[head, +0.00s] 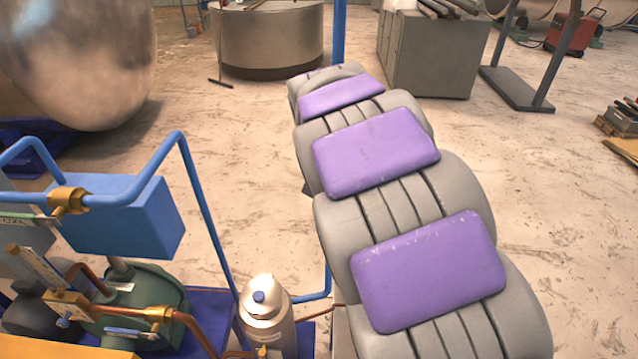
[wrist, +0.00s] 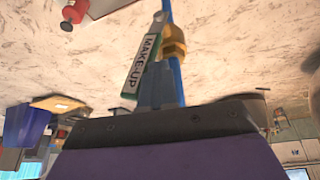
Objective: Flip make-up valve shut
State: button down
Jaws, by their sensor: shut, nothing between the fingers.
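The make-up valve shows in the wrist view: a brass body (wrist: 174,42) on a blue pipe (wrist: 178,78), with a lever (wrist: 140,66) carrying a white and green "MAKE-UP" label. The lever lies at a slight angle to the pipe. My gripper (wrist: 160,125), a dark grey edge with purple behind it, is shut and empty. It fills the bottom of the wrist view, with the valve beyond its edge; I cannot tell whether they touch. In the head view my arm reaches forward and hides the gripper's tip. I cannot pick out the make-up valve for certain there.
At left in the head view stand blue pipes with another visible brass fitting (head: 68,200), a blue box (head: 122,215), a green pump (head: 140,305) and a silver bottle (head: 266,312). A grey cabinet (head: 432,55) and steel drum (head: 268,38) stand farther back.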

jog(key=d+f+m+t+y+b, duration=0.1)
jog(key=d+f+m+y+b, duration=0.1)
jog(key=d+f+y+b, duration=0.5)
jog(key=d+y+b, duration=0.2)
jog(key=d+y, duration=0.1)
jog(key=y, duration=0.1)
jog(key=shift+s+d+f+m+y, duration=0.2)
jog(key=shift+d+f+m+y, duration=0.1)
jog(key=shift+s+f, duration=0.1)
jog(key=shift+f, duration=0.15)
dwell(0.4)
jog(key=w+a+r+p+v, duration=0.1)
jog(key=r+v, duration=0.1)
jog(key=v, duration=1)
jog(key=shift+r+p, duration=0.35)
jog(key=shift+r, duration=0.05)
